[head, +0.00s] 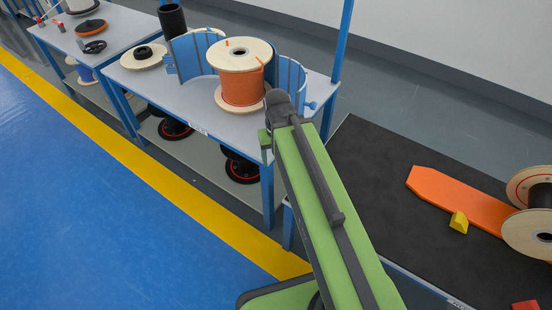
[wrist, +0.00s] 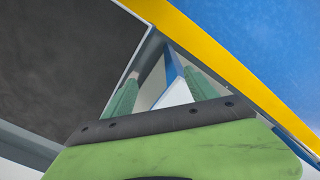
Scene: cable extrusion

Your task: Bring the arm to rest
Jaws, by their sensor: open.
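My gripper (wrist: 160,76) shows in the wrist view as two green fingers standing apart beyond a dark bar. It is open, and nothing is held between the fingers. Behind the gap are a blue table leg and pale surfaces. In the head view my green arm reaches up from the bottom centre. Its dark far joint overlaps the front right corner of the grey-topped table (head: 190,95). The fingers cannot be made out in the head view. I cannot tell whether any part of the arm touches the table.
An orange cable spool (head: 241,88) stands on the table before a blue curved guard (head: 291,80). A black mat surface (head: 360,165) at right carries an orange plate (head: 455,197), a yellow block (head: 459,222) and a spool (head: 528,232). Blue floor (head: 70,200) at left is clear.

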